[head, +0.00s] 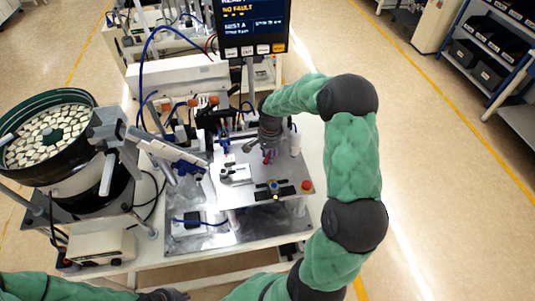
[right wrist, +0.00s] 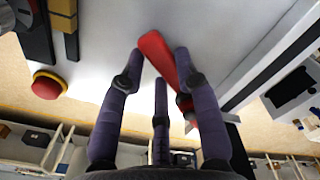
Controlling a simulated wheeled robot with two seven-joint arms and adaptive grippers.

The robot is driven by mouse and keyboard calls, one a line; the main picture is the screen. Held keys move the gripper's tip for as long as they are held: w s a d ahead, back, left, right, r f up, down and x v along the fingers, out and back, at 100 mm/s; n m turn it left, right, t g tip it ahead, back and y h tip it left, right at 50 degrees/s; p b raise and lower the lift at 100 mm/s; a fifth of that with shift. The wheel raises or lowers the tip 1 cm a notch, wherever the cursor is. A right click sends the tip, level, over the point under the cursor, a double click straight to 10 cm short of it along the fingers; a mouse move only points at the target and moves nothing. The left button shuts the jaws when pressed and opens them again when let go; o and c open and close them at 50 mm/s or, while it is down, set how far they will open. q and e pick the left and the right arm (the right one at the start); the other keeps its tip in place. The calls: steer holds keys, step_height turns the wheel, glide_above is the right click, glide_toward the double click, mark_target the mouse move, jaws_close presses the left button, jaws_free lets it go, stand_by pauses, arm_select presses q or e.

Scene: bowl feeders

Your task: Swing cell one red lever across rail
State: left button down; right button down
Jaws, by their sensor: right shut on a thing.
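The red lever (right wrist: 156,50) lies between the purple fingers of my right gripper (right wrist: 160,72) in the right wrist view. Its flat end sticks out past the fingertips, and its lower part runs behind the right finger. In the head view a small piece of the lever (head: 267,158) shows just below my right gripper (head: 268,149), above the pale plate of the cell. The gripper is shut on the lever. A long grey rail-like strip (right wrist: 268,55) runs slantwise to the right of the lever. My left gripper (head: 166,295) is low at the front edge, partly cut off.
A round red button (head: 307,185) sits at the plate's right corner; it also shows in the right wrist view (right wrist: 48,84). A black clamp-like part (head: 270,188) is near the plate's front. A bowl feeder (head: 65,180) stands left. A screen (head: 253,22) stands behind.

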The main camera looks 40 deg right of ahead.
steer(key=shift+s+d+n, duration=0.15)
steer(key=shift+s+n, duration=0.15)
steer(key=shift+n, duration=0.4)
steer(key=c, duration=0.9)
jaws_free()
step_height(320, 180, up, 12)
